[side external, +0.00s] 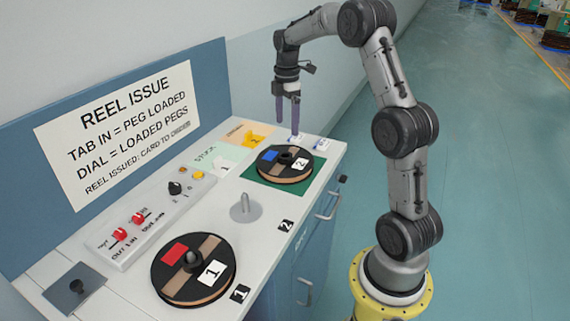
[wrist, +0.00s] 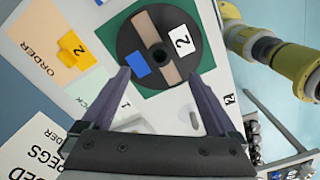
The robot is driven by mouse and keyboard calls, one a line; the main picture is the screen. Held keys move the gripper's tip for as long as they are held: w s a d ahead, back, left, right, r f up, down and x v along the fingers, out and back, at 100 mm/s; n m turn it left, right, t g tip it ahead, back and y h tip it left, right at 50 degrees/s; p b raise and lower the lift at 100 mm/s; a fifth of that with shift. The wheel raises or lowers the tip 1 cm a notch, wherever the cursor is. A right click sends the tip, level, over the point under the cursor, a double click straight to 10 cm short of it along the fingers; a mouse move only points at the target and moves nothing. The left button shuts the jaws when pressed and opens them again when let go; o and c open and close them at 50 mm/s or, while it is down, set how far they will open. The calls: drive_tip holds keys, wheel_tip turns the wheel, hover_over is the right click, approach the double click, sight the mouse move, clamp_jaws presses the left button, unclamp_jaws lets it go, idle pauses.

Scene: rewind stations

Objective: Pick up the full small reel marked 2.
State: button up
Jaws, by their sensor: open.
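The reel marked 2 (side external: 270,168) lies flat on a green mat (side external: 313,177) at the far end of the bench. It is black with tan strips, a blue patch, a white "2" label and a dark hub. It also shows in the wrist view (wrist: 136,36), at top centre. My gripper (side external: 287,127) is open and empty, above and behind the reel in the side view. In the wrist view my gripper (wrist: 158,76) has its fingertips apart near the reel's lower edge. No contact with the reel shows.
A larger reel marked 1 (side external: 176,283) with a red patch sits at the near end. A bare peg (side external: 245,203) on a grey disc stands between the reels. A switch box (side external: 150,218), a yellow tag (side external: 252,139) and a sign (side external: 120,130) line the back.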

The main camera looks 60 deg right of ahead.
sight(285, 161)
wheel_tip(285, 161, down, 11)
drive_tip(key=shift+w+a+r, duration=0.1)
drive_tip(key=shift+r, duration=0.1)
clamp_jaws()
idle(0.7)
drive_tip(key=shift+r, duration=0.15)
